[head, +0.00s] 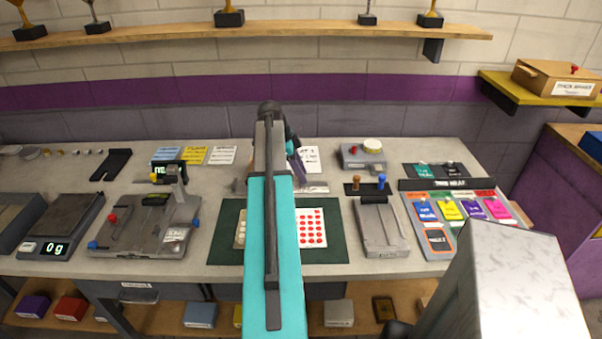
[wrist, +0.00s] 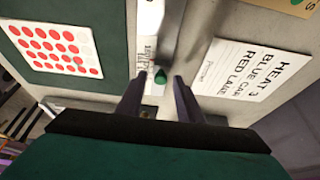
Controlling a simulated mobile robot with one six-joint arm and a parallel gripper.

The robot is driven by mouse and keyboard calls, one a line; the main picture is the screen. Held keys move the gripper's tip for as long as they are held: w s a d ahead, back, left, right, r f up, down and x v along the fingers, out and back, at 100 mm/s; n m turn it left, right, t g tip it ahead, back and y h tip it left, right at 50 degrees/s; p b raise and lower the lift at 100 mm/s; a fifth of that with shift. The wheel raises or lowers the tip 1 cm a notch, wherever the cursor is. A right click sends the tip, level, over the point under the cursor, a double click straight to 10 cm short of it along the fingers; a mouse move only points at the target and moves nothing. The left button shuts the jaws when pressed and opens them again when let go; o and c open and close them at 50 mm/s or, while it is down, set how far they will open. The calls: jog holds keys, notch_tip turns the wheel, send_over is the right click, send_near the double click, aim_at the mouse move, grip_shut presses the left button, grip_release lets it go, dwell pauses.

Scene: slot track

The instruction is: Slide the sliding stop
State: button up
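My gripper (head: 293,148) reaches over the green mat toward the back of the bench in the head view. In the wrist view its two dark fingers (wrist: 158,82) are open, with a gap between the tips. A small green knob (wrist: 160,74) shows between the fingertips; I cannot tell whether either finger touches it. It sits on a pale, ruler-like strip (wrist: 151,35) with markings, and looks like the sliding stop. In the head view my arm hides the knob, and only a pale end of the strip (head: 313,187) shows.
A white card reading "HEAT 3 BLUE CAR RED LANE" (wrist: 240,68) lies right of the strip. A sheet of red dots (wrist: 55,48) lies on the green mat (head: 336,240). A grey box with knobs (head: 352,160) and a grey track fixture (head: 382,230) stand to the right.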

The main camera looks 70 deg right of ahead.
jog(key=b+v, duration=0.3)
jog(key=v, duration=1)
jog(key=shift+r, duration=0.4)
jog(key=shift+w, duration=0.1)
